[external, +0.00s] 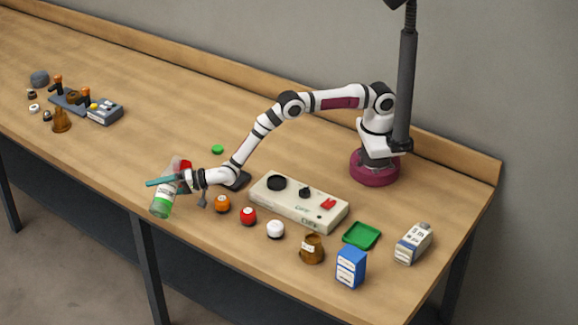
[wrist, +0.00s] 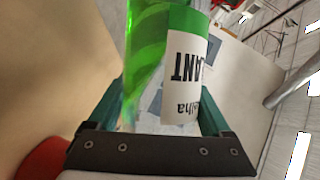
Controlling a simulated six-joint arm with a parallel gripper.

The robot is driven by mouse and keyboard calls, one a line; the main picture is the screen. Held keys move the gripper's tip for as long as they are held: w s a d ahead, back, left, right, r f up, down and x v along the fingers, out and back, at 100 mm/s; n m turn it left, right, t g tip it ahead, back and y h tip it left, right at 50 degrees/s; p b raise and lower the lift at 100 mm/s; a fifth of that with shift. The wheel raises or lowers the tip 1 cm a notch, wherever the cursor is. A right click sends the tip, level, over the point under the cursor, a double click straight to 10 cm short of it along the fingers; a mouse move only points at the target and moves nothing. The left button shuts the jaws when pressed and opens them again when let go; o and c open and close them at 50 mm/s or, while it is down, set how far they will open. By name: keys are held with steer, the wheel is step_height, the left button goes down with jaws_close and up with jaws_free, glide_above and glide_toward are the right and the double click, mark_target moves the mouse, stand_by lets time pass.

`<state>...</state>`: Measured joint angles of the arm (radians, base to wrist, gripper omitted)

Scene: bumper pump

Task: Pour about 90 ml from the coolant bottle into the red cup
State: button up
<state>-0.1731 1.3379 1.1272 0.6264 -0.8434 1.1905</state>
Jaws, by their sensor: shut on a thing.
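The coolant bottle (external: 161,207) has a pale label and green at its lower end. It is tilted in the external view, its clear upper end leaning right. My gripper (external: 160,182) is shut on it, with teal fingers across its body. In the wrist view, the bottle (wrist: 185,80) fills the space between the fingers, green and white with upside-down "ANT" lettering. Red also shows at the lower left of the wrist view (wrist: 42,160). Whether liquid is flowing cannot be told.
A green disc (external: 218,149) lies behind the gripper. Orange (external: 223,204), red (external: 248,216) and white (external: 275,229) small items stand right of it, before a beige control panel (external: 300,203). A brown jug (external: 312,249) and blue box (external: 351,267) stand farther right. The table's left-middle is clear.

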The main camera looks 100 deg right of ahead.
stand_by(0.4)
steer(key=shift+d+f+n, duration=0.1)
steer(key=shift+n, duration=0.3)
steer(key=d+r+n+g+h, duration=0.1)
steer(key=s+d+r+n+g, duration=0.1)
steer(key=n, duration=0.1)
steer(key=shift+d+r+h+b, duration=0.1)
steer(key=shift+h+b, duration=0.3)
steer(key=n+h, duration=0.1)
steer(key=n, duration=0.1)
steer(key=shift+r+n+g+b, duration=0.15)
steer(key=shift+n+g+b, duration=0.15)
steer(key=shift+g, duration=0.1)
steer(key=n, duration=0.1)
steer(key=n+h, duration=0.1)
steer(key=n+g+h, duration=0.1)
steer(key=shift+s+d+f, duration=0.15)
steer(key=shift+d+f, duration=0.15)
steer(key=shift+d, duration=0.05)
steer(key=shift+r, duration=0.1)
stand_by(0.6)
